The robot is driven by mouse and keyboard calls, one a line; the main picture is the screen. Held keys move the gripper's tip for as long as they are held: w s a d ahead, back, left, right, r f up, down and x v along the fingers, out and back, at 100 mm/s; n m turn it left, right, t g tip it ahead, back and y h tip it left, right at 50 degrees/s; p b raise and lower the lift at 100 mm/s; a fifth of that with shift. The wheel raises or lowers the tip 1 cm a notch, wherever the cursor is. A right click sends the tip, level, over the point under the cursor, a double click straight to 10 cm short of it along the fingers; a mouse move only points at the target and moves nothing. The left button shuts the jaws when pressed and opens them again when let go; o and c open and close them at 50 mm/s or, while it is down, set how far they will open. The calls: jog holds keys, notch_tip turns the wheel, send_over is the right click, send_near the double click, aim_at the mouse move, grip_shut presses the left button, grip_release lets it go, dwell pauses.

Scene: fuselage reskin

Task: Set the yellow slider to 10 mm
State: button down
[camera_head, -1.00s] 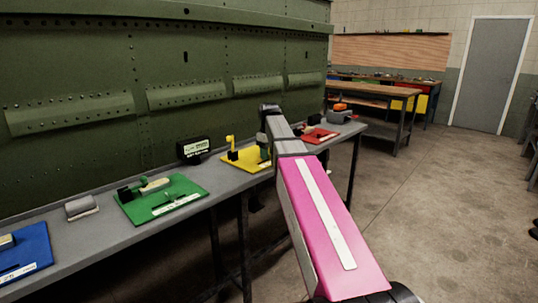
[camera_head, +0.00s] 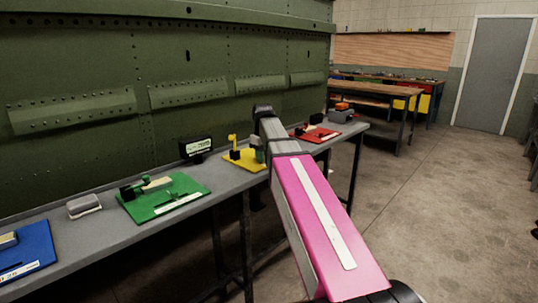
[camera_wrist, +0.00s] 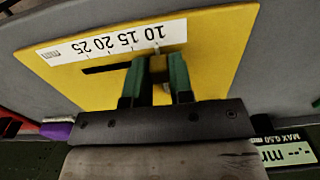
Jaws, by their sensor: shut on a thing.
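The yellow board (camera_head: 232,160) lies on the bench, partly hidden behind my arm. In the wrist view, the yellow board (camera_wrist: 215,45) appears upside down, with a white scale strip (camera_wrist: 110,42) marked 10, 15, 20 and 25 and a dark slot (camera_wrist: 105,67). My gripper (camera_wrist: 158,75) is shut on the yellow slider (camera_wrist: 158,68), its two green fingers on either side of it. The slider stands in line with the 10 mark, as near as I can tell. The exact pointer reading is partly hidden by the fingers.
A black digital readout box (camera_head: 196,147) stands behind the board. A green board (camera_head: 165,208) is to the left, a blue board (camera_head: 25,250) farther left, and a red board (camera_head: 320,136) to the right. The green riveted panel (camera_head: 90,60) rises behind the bench.

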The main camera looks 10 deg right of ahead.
jog(key=shift+s+a, duration=0.15)
jog(key=shift+a, duration=0.05)
jog(key=c, duration=1)
grip_release()
jog(key=shift+a, duration=0.1)
notch_tip(320, 180, up, 11)
jog(key=shift+f, duration=0.1)
